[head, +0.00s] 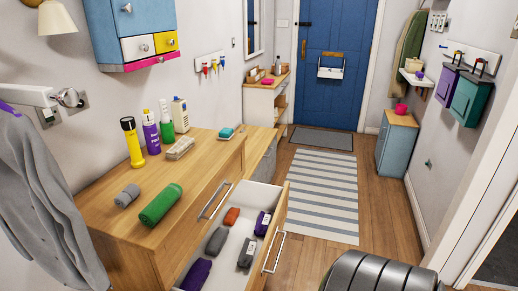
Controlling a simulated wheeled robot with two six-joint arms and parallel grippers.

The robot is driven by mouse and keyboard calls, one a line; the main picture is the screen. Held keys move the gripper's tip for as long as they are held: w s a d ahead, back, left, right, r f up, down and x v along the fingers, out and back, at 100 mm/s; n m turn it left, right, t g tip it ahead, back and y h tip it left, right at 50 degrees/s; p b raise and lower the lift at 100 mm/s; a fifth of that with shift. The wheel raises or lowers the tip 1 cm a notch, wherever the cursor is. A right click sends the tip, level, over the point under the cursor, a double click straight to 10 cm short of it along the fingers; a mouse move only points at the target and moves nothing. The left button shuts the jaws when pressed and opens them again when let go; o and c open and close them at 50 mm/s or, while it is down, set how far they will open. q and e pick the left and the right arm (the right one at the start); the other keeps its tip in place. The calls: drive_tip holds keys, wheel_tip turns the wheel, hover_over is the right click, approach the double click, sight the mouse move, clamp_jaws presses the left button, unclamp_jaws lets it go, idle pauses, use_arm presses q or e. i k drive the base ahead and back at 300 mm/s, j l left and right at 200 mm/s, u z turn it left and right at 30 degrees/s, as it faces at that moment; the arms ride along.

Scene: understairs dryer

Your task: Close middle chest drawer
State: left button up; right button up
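The wooden chest (101,205) stands at the left, along the wall. One of its drawers (284,208) is pulled well out, below a shut upper drawer front (232,177) with its own metal handle (214,200). The open drawer has white inner walls and a metal bar handle (274,252) on its front. Inside lie dark purple, grey and orange rolled items, such as the orange one (231,216). The lower part of the chest is cut off, so I cannot tell what is below this drawer. Neither of my grippers is in view.
On the chest top are a green roll (160,205), a grey roll (127,195), a yellow torch (132,143) and several bottles. A grey garment (45,200) hangs at the left.

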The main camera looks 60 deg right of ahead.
sight(253, 199)
drive_tip(key=z, duration=1.9)
